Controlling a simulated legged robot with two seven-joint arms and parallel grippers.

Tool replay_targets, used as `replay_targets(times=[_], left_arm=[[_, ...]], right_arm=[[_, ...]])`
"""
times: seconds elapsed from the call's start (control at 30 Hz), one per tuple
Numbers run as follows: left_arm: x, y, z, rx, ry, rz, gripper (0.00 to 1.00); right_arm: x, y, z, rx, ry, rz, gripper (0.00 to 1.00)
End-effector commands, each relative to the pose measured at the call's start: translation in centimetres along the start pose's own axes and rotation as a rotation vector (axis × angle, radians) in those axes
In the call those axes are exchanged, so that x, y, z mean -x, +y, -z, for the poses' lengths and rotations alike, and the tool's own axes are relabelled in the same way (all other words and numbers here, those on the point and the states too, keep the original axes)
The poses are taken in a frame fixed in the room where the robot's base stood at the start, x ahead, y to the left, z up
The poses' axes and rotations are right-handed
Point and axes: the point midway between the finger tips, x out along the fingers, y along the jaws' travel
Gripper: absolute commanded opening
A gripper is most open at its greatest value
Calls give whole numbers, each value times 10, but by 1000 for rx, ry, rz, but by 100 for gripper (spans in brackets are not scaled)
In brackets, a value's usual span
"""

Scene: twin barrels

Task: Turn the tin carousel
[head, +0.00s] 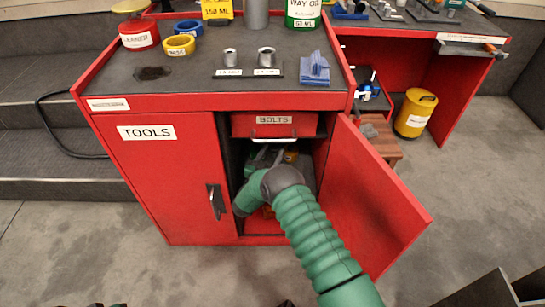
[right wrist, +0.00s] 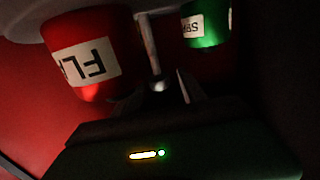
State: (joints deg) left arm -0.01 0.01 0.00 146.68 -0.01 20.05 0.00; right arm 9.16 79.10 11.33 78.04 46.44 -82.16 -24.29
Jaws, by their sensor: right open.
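The tin carousel is inside the open right side of the red cabinet, mostly hidden by my arm in the head view. In the right wrist view its pale round plate (right wrist: 80,22) runs along the top, with a thin metal rod (right wrist: 149,45) below it. A red tin (right wrist: 92,62) with an upside-down label is left of the rod, and a green tin (right wrist: 207,28) is right of it. My right gripper (right wrist: 160,88) is open, its dark fingers on either side of the rod's end. Whether they touch it is unclear.
The open red door (head: 375,205) stands right of my arm; the shut TOOLS door (head: 165,175) is left. The BOLTS drawer (head: 274,125) is above the opening. Tape rolls, sockets and tins stand on the cabinet top. A yellow canister (head: 415,113) stands behind right.

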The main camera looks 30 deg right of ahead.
Motion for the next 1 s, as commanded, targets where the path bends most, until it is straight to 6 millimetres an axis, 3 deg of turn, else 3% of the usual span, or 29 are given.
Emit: replay_targets(times=[0.27, 0.67, 1.0], left_arm=[[-1, 0, 0, 0, 0, 0, 36], [-1, 0, 0, 0, 0, 0, 36], [-1, 0, 0, 0, 0, 0, 36]], right_arm=[[-4, 0, 1, -1, 0, 0, 49], [-4, 0, 1, -1, 0, 0, 0], [-3, 0, 0, -1, -1, 0, 0]])
